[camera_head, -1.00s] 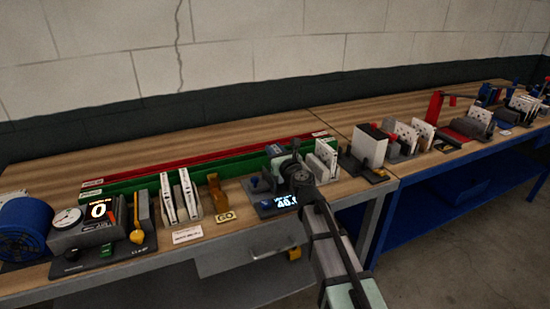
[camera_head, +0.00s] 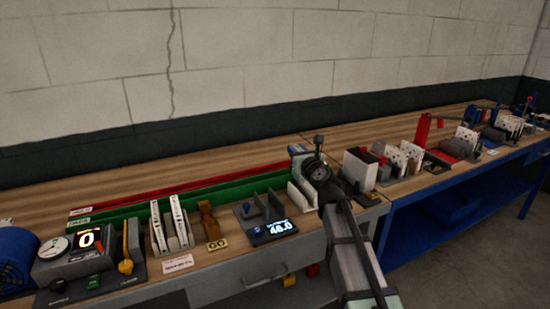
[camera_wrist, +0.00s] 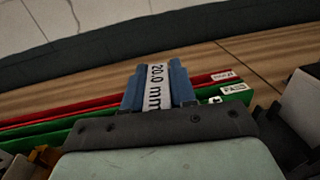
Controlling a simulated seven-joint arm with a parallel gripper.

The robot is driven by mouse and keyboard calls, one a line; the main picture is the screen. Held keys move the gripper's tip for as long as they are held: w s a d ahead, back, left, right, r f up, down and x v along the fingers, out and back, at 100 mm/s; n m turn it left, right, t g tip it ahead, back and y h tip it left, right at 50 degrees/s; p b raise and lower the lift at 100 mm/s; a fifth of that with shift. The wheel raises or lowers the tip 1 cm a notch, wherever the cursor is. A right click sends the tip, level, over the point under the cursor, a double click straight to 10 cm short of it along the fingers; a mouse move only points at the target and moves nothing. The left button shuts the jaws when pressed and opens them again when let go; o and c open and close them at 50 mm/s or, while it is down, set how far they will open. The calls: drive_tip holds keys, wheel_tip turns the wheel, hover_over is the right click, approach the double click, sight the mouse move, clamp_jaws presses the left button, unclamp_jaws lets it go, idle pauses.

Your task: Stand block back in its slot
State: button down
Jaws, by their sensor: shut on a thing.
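A white block marked "20.0 mm" (camera_wrist: 156,88) stands between the two blue fingers of my gripper (camera_wrist: 158,92) in the wrist view. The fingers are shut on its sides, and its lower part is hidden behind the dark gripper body. In the head view my gripper (camera_head: 303,155) is over the bench, behind and above a rack of white slabs (camera_head: 303,195). The held block is hidden there by my arm. I cannot make out an empty slot in the rack.
A device with a display reading about 48.0 (camera_head: 280,227) sits left of my gripper. Green (camera_head: 140,207) and red (camera_head: 150,197) rails run along the back. Two white slabs in a holder (camera_head: 170,225) and a GO block (camera_head: 212,225) stand further left. A white box (camera_head: 360,170) stands right.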

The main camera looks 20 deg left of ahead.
drive_tip(key=shift+w+d+r+n+g+y, duration=0.15)
drive_tip(key=shift+w+n+g+y, duration=0.15)
drive_tip(key=shift+w, duration=0.2)
drive_tip(key=shift+w+d+r+n+g+y, duration=0.2)
drive_tip(key=shift+w+y, duration=0.1)
drive_tip(key=shift+w, duration=0.2)
drive_tip(key=shift+w+d+r+n+g+y, duration=0.1)
drive_tip(key=shift+w+r+n+g+y, duration=0.15)
drive_tip(key=shift+w, duration=0.25)
drive_tip(key=shift+f, duration=0.2)
drive_tip(key=shift+f, duration=2.25)
wheel_tip(320, 180, down, 7)
idle(3.1)
drive_tip(key=c, duration=0.8)
unclamp_jaws()
drive_tip(key=shift+c, duration=0.2)
